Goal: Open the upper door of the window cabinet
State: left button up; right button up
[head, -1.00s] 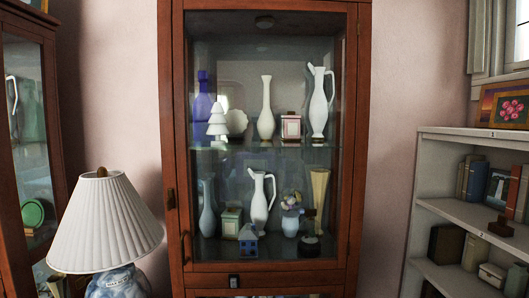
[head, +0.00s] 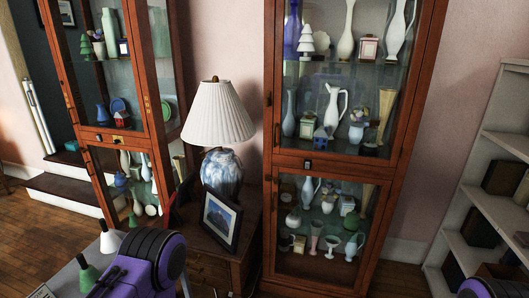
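A tall reddish-brown glass cabinet (head: 400,165) stands against the pink wall, right of centre. Its upper glass door (head: 417,60) looks shut, with white vases, a blue bottle and small ornaments behind it. A small dark fitting (head: 307,163) sits on the rail below that door, and a dark handle (head: 277,135) on its left edge. A similar glass cabinet (head: 151,70) stands at the left. I cannot tell from the picture alone which is the window cabinet. Purple parts of my arms show at the bottom, left of centre and at the right corner; neither gripper's fingers are visible.
Between the cabinets, a white-shaded lamp (head: 219,112) and a framed picture (head: 221,219) stand on a wooden side table (head: 252,215). A grey table (head: 66,278) with cone-shaped objects is at lower left. A grey bookshelf (head: 505,100) stands at right.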

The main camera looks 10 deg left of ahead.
aim_at(428, 7)
jog(key=u, duration=0.45)
jog(key=k, duration=0.15)
jog(key=z, duration=1.4)
jog(key=i, duration=0.9)
jog(key=u, duration=0.4)
jog(key=i, duration=0.8)
jog(key=u, duration=0.6)
